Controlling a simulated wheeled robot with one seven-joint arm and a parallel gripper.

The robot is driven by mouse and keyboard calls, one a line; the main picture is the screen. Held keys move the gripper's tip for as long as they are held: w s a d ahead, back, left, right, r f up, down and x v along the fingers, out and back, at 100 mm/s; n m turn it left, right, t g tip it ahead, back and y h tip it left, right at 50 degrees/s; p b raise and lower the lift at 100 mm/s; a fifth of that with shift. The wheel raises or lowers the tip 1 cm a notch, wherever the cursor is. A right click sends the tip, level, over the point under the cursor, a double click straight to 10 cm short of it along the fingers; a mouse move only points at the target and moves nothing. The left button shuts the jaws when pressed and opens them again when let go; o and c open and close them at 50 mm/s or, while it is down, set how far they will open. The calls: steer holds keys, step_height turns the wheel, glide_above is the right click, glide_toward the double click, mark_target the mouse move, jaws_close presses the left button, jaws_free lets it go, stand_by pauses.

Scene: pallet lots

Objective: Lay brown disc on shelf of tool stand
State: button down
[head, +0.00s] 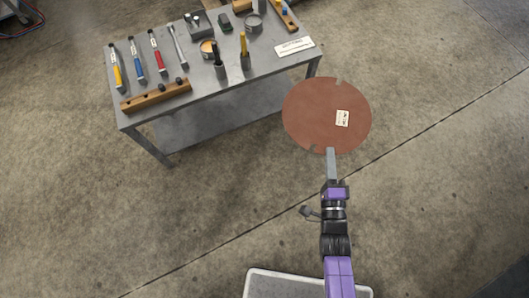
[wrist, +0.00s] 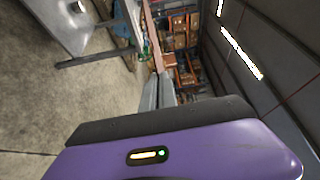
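The brown disc (head: 310,112) is a large flat round plate with small notches in its rim and a pale label. My gripper (head: 331,152) is shut on the disc's near edge and holds it out in front, to the right of the tool stand. In the wrist view the disc (wrist: 153,35) shows nearly edge-on as a thin brown strip between the fingers (wrist: 158,92). The tool stand (head: 215,82) is a grey metal table. Its lower shelf (head: 210,122) shows below the top's near edge and looks bare where visible; its far part is hidden.
The stand's top carries screwdrivers, a wooden block (head: 155,96), cans, a brush and a white label plate (head: 294,46). A stand leg (head: 148,148) rises at the near left corner. Open concrete floor (head: 430,200) lies around the stand. Racks with boxes (wrist: 182,40) stand far off.

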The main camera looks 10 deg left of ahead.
steer(key=s+a+f+n+g+y+b, duration=0.1)
steer(key=s+a+f+y+b, duration=0.1)
steer(key=a+f+b, duration=0.4)
steer(key=s+a+f+n+g+y+b, duration=0.1)
steer(key=a+f+b, duration=0.6)
steer(key=f+b, duration=0.7)
steer(key=s+a+f+n+y+b, duration=0.2)
steer(key=s+a+f+y+b, duration=0.2)
steer(key=f, duration=1.6)
steer(key=shift+a+n+g+b, duration=0.35)
steer(key=shift+a+b, duration=1.1)
steer(key=shift+b, duration=1.45)
steer(key=shift+w+y, duration=0.1)
steer(key=shift+y, duration=0.2)
